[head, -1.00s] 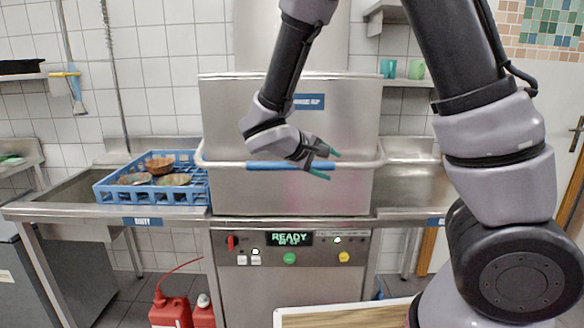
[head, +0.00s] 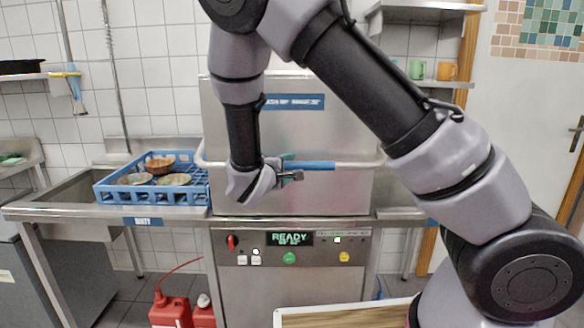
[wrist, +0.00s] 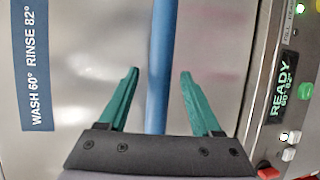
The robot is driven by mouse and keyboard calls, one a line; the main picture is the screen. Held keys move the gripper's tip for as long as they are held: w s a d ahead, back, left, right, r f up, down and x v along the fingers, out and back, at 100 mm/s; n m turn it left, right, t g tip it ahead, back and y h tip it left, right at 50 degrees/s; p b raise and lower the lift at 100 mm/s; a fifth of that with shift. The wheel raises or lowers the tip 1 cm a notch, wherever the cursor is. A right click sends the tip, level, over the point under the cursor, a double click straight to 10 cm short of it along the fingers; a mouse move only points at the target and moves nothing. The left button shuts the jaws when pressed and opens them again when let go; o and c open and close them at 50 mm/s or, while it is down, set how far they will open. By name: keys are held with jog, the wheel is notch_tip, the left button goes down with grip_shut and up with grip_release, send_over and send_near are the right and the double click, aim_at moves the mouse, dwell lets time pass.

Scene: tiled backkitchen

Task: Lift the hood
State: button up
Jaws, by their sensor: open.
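The steel dishwasher hood (head: 310,135) is down on the machine in the head view. Its front bar handle has a blue grip (head: 317,165). My gripper (head: 293,178) is at the front of the hood, at the left part of the blue grip, and partly hides it. In the wrist view, the green fingers of my gripper (wrist: 160,72) are apart. The blue grip (wrist: 160,40) runs between them in the picture, with a gap on both sides. I cannot tell how deep it sits between the fingers. Nothing is held.
A blue rack (head: 125,194) with bowls stands on the left steel counter (head: 75,212). The control panel (head: 270,258) below the hood reads READY. A green cup (head: 417,69) and an orange cup (head: 446,71) stand on the right shelf. Red canisters (head: 171,311) stand on the floor.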

jog(key=shift+x, duration=0.95)
grip_shut()
jog(key=shift+s, duration=0.1)
dwell(0.7)
